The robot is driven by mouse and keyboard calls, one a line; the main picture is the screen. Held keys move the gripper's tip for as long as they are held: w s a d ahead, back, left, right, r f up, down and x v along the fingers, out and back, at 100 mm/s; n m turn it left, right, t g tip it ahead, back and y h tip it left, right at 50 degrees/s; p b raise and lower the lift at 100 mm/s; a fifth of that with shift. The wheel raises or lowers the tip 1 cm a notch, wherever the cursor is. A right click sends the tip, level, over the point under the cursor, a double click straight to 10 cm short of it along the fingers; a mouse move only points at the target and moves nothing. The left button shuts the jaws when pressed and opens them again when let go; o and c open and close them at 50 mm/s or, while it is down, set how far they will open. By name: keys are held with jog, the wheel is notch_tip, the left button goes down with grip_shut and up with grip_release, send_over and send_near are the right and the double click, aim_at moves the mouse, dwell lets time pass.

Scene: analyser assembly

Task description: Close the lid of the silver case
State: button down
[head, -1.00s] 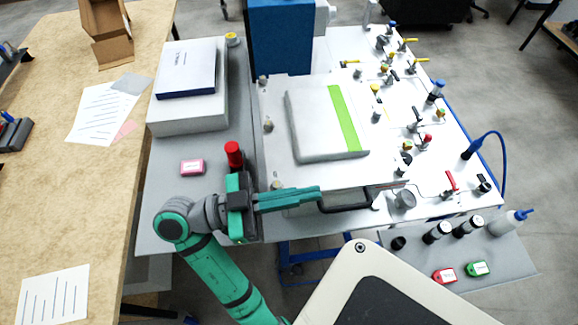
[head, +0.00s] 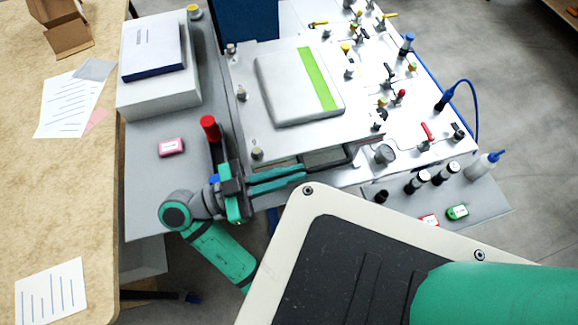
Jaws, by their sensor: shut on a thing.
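The silver case (head: 285,143) has a flat, light metal top with round knobs near its edges. A pale grey panel with a green stripe (head: 318,80) lies on the top. A dark handle (head: 350,155) runs along the front edge. My green gripper (head: 300,177) reaches in from the left at this edge. Its fingers are close together at the left end of the handle and appear shut on it. The fingers hide the exact contact. I cannot tell from this view whether a gap is left under the lid.
A red-capped post (head: 209,128) stands just behind my wrist. A white box (head: 160,97) with a blue-edged book (head: 152,60) is at the left. A valve panel (head: 425,110), a squeeze bottle (head: 483,166) and several dark vials are at the right. A wooden table (head: 70,180) borders the left.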

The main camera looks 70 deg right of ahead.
jog(key=shift+f, duration=0.6)
jog(key=w+a+r, duration=0.4)
jog(key=w+a, duration=0.1)
jog(key=shift+w+a, duration=0.2)
jog(key=shift+w, duration=0.15)
jog(key=shift+w+a, duration=0.15)
jog(key=shift+v, duration=1.55)
